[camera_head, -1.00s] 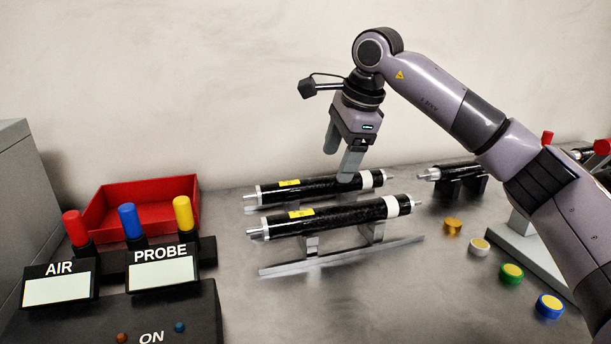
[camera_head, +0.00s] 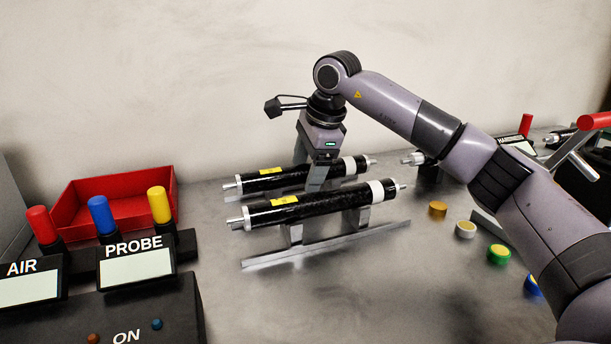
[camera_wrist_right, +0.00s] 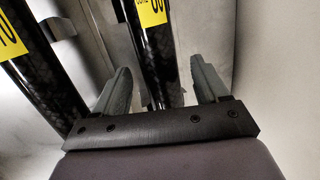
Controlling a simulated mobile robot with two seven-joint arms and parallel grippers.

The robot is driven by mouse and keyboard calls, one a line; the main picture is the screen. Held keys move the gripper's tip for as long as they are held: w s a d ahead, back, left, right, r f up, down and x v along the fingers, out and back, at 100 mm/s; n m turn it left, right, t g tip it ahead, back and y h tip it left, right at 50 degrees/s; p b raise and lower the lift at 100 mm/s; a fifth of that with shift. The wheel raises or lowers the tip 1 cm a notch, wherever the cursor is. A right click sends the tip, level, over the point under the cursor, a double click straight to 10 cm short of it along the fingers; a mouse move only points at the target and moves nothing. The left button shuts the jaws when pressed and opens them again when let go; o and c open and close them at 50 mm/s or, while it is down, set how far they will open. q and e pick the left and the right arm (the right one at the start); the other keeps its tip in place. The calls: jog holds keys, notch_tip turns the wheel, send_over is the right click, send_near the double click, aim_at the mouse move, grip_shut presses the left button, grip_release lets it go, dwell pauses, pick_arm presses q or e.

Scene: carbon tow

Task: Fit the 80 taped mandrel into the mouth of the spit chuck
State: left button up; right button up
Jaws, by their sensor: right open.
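Two black mandrels with yellow labels and a white band near one end lie side by side on a metal rack (camera_head: 330,244): a front mandrel (camera_head: 320,206) and a back mandrel (camera_head: 275,183). My right gripper (camera_head: 313,172) points down at the back mandrel, fingers on either side of it. In the right wrist view, the open fingers (camera_wrist_right: 160,88) straddle a mandrel (camera_wrist_right: 155,55); its label is cut off and seems to end in 80 or 60. The other mandrel (camera_wrist_right: 45,75) lies left of the fingers. I cannot clearly pick out the spit chuck. My left gripper is not in view.
A red tray (camera_head: 118,208) sits at the back left, behind a panel with AIR and PROBE signs (camera_head: 138,265) and coloured knobs. Several coloured round caps (camera_head: 466,229) lie right of the rack. A red-handled lever (camera_head: 592,121) and another metal-ended black piece (camera_head: 412,158) are at the right.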

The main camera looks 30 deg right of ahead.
jog(key=c, duration=1.3)
jog(key=shift+c, duration=0.3)
jog(key=shift+r, duration=0.15)
